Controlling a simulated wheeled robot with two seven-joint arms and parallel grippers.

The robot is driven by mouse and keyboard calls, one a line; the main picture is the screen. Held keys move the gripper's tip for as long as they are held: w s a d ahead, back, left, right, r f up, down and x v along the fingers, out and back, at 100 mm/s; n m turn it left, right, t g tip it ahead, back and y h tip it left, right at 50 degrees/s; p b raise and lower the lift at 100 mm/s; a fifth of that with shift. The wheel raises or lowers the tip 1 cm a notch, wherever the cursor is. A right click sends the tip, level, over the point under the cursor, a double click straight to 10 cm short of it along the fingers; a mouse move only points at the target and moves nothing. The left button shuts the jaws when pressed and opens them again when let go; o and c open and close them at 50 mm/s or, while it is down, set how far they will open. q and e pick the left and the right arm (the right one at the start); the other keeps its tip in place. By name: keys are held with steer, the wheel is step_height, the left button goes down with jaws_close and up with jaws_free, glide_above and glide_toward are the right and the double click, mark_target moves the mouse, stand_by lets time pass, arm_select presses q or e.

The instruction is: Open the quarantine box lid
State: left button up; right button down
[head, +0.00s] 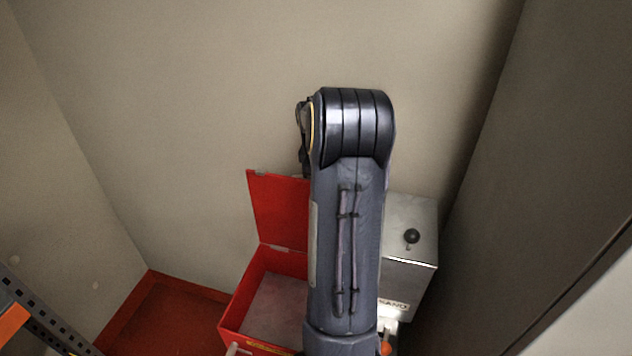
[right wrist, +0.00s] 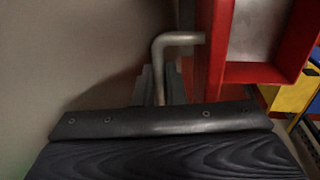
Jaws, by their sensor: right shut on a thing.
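The red quarantine box (head: 235,305) stands on the floor by the back wall in the head view. Its red lid (head: 275,205) is raised and stands nearly upright at the back edge, so the pale interior shows. In the right wrist view, my right gripper (right wrist: 160,88) is shut on a bent grey metal handle (right wrist: 178,40) beside a red panel (right wrist: 211,50). The fingertips are partly hidden by the dark wrist part in front. My arm covers the right part of the box and lid in the head view, and the gripper is hidden there. My left gripper is not in view.
A grey metal box (head: 408,278) with a black knob (head: 411,236) stands right of the red box, partly behind my arm. A dark panel (head: 560,150) closes the right side. A rack (head: 40,318) is at lower left. A yellow thing (right wrist: 290,97) shows in the wrist view.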

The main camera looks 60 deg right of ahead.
steer(key=shift+s+f, duration=0.15)
steer(key=shift+f, duration=0.2)
steer(key=c, duration=1.5)
jaws_free()
steer(key=shift+d, duration=0.15)
steer(key=shift+r, duration=0.15)
steer(key=shift+r, duration=0.15)
steer(key=shift+r, duration=0.35)
steer(key=v, duration=0.6)
steer(key=shift+r+b, duration=0.4)
